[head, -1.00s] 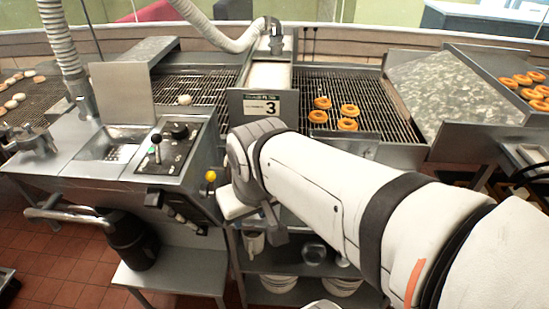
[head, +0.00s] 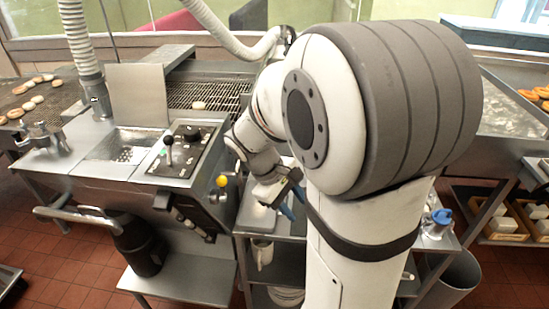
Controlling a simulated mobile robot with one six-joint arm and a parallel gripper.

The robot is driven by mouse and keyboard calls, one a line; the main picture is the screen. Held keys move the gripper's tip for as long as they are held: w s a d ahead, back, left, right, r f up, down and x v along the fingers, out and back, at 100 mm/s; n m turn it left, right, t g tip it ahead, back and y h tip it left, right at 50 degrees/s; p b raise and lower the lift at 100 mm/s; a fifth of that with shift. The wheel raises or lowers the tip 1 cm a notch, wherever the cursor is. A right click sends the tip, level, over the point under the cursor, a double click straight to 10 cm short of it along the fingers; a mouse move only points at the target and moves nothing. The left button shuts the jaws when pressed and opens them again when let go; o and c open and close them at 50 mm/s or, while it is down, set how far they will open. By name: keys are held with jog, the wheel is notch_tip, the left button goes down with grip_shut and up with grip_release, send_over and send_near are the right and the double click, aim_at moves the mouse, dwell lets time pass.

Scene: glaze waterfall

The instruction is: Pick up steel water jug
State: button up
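My gripper (head: 291,203) shows in the head view at the middle, with its blue fingers pointing down over the small cart. Its fingers look apart and I see nothing between them. A pale, jug-like vessel with a handle (head: 262,253) stands on the shelf below and left of the gripper. A steel container with a blue top (head: 437,223) stands at the cart's right end, to the right of my arm. I cannot tell for certain which of these is the steel water jug. My arm hides much of the cart between them.
The fryer control box with its lever (head: 180,152) and yellow knob stands left of the gripper. A grey bin (head: 452,278) stands on the floor at the right. Stacked white bowls (head: 286,296) sit low on the cart.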

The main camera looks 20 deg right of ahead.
jog(key=w+d+f+n+g+h+b, duration=0.1)
jog(key=w+d+f+n+g+h, duration=0.1)
jog(key=w+d+f+n+h, duration=0.45)
jog(key=w+d+f+n+g+h+b, duration=0.1)
jog(key=w+d+f+b, duration=0.15)
jog(key=d+f, duration=0.45)
jog(key=shift+g, duration=0.3)
jog(key=s+d+f+p, duration=0.1)
jog(key=f, duration=0.1)
jog(key=s+d+f, duration=0.1)
jog(key=f, duration=0.1)
jog(key=s+d+f+p, duration=0.1)
jog(key=f, duration=0.1)
jog(key=shift+s+d+p, duration=0.3)
jog(key=shift+d+p, duration=0.05)
jog(key=shift+c, duration=0.5)
grip_shut()
